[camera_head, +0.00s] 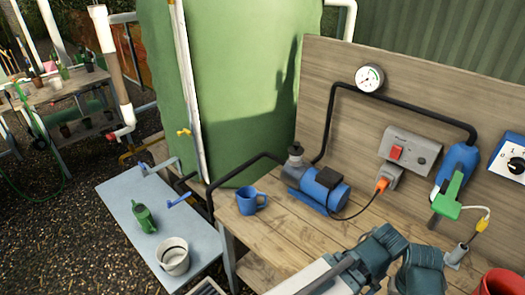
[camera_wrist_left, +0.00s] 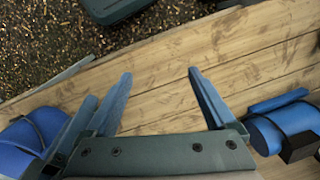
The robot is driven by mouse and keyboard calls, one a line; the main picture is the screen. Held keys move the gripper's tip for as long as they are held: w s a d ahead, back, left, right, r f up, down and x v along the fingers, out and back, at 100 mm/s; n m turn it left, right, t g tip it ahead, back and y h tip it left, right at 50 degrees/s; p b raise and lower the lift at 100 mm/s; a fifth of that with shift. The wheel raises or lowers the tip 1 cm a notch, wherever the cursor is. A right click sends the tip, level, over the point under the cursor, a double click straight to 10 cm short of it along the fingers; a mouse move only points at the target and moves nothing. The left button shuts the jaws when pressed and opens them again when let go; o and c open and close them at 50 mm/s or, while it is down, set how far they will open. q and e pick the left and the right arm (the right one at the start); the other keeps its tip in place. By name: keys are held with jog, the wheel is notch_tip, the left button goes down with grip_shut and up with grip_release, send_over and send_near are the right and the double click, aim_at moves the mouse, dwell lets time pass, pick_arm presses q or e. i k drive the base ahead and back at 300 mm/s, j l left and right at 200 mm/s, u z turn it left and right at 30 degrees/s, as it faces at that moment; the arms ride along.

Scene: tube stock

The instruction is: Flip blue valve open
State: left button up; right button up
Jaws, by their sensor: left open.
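A blue lever handle (camera_head: 180,200), which looks like the blue valve, sits above the right side of the low grey table in the head view, left of the workbench. Its pipe is partly visible, and I cannot tell its setting. In the left wrist view my left gripper (camera_wrist_left: 160,90) is open, with bare wooden planks between its fingers and nothing held. The lever is not recognisable in that view. The left fingers do not show clearly in the head view, where arm links of mine cover the lower right. My right gripper is not in view.
A blue mug (camera_head: 247,201) and a blue pump (camera_head: 318,188) with black hose stand on the workbench (camera_head: 290,232). A large green tank (camera_head: 240,90) stands behind.

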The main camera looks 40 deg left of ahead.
aim_at(170, 205)
jog(key=u, duration=2.15)
jog(key=i+j, duration=0.4)
jog(key=i, duration=0.2)
